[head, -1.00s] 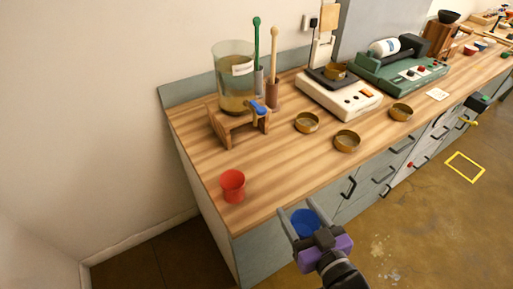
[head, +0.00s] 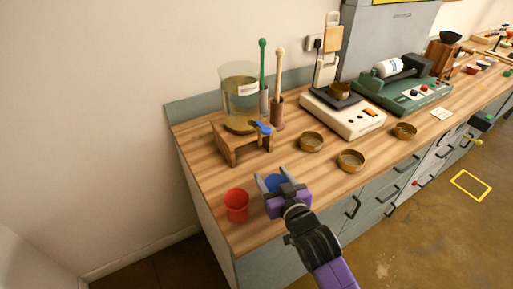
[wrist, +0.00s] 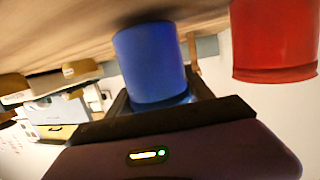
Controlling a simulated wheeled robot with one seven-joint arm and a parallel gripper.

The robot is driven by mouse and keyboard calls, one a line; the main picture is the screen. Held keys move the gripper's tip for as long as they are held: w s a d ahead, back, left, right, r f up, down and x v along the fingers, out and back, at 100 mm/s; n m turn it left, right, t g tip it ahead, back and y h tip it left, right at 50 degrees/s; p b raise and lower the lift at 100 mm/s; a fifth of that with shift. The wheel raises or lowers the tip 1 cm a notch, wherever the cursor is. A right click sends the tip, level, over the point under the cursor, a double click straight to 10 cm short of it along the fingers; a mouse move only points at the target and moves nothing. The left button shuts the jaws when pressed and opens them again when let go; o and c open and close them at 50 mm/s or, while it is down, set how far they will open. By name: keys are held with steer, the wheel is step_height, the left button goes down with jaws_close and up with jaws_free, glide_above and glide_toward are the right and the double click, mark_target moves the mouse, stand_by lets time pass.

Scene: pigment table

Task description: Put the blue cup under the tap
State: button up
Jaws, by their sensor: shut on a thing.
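The blue cup (head: 276,181) is held between the fingers of my gripper (head: 277,177), over the front part of the wooden worktop. In the wrist view the blue cup (wrist: 150,62) fills the middle, in front of the palm. The tap (head: 263,128) has a blue handle and sits low on the front of a clear tank (head: 239,92) on a wooden stand (head: 232,151). My gripper is in front of the tap and to its right, well apart from it. Whether the cup touches the worktop cannot be told.
A red cup (head: 236,204) stands close to the left of my gripper; it also shows in the wrist view (wrist: 275,40). Brass bowls (head: 311,141) and a white device (head: 343,110) stand to the right. Two upright tools (head: 277,110) stand beside the tank. Worktop before the stand is clear.

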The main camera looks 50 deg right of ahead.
steer(key=r+b+x, duration=0.1)
steer(key=x, duration=0.3)
steer(key=b+x, duration=0.1)
steer(key=x, duration=0.3)
steer(key=r+b+x, duration=0.1)
steer(key=x, duration=0.4)
steer(key=shift+w+d+r, duration=0.2)
steer(key=shift+w, duration=0.15)
steer(key=shift+f, duration=0.25)
steer(key=shift+f+b, duration=0.15)
steer(key=shift+b, duration=0.15)
steer(key=o, duration=1.2)
steer(key=shift+o, duration=0.2)
